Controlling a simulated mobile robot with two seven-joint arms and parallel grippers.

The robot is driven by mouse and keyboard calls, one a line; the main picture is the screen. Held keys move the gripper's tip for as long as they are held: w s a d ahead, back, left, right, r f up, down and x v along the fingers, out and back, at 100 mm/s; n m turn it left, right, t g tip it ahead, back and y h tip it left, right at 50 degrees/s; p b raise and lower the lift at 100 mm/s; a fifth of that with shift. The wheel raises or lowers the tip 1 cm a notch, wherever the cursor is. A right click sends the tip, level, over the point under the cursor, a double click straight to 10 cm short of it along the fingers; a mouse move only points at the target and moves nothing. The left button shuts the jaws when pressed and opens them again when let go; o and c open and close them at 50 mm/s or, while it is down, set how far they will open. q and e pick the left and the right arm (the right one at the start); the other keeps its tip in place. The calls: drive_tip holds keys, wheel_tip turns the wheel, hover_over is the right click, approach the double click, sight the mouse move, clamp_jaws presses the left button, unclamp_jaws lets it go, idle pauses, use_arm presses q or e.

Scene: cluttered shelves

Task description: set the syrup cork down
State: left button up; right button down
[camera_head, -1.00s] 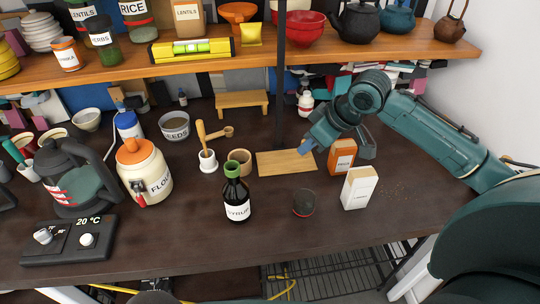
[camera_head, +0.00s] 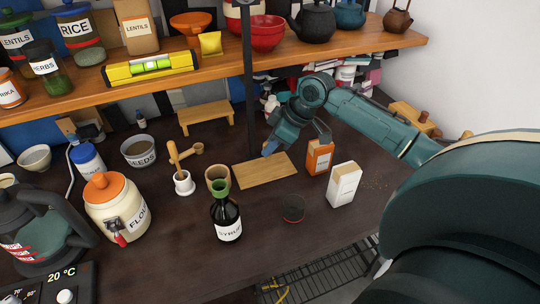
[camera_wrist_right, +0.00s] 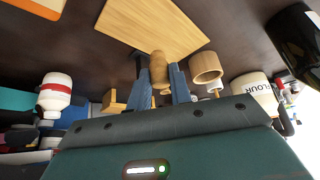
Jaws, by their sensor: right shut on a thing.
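The syrup cork (camera_wrist_right: 159,66) is a tan cork between the blue fingertips of my right gripper (camera_wrist_right: 161,80) in the right wrist view. The gripper is shut on it. In the head view my right gripper (camera_head: 270,149) is at the back edge of the wooden board (camera_head: 262,173), and the cork is hidden there. The board also shows in the wrist view (camera_wrist_right: 160,25); I cannot tell whether the cork touches it. My left gripper is not in view.
A wooden cup (camera_head: 217,177) stands left of the board. An orange-brown box (camera_head: 319,157), a white box (camera_head: 344,185) and a small dark cup (camera_head: 293,209) stand to the right and front. A shelf post (camera_head: 248,90) rises behind the board.

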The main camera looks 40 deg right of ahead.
drive_tip(key=shift+f, duration=1.95)
drive_tip(key=shift+f, duration=0.1)
drive_tip(key=c, duration=1.3)
unclamp_jaws()
drive_tip(key=shift+v, duration=6.15)
drive_tip(key=shift+w+a, duration=0.1)
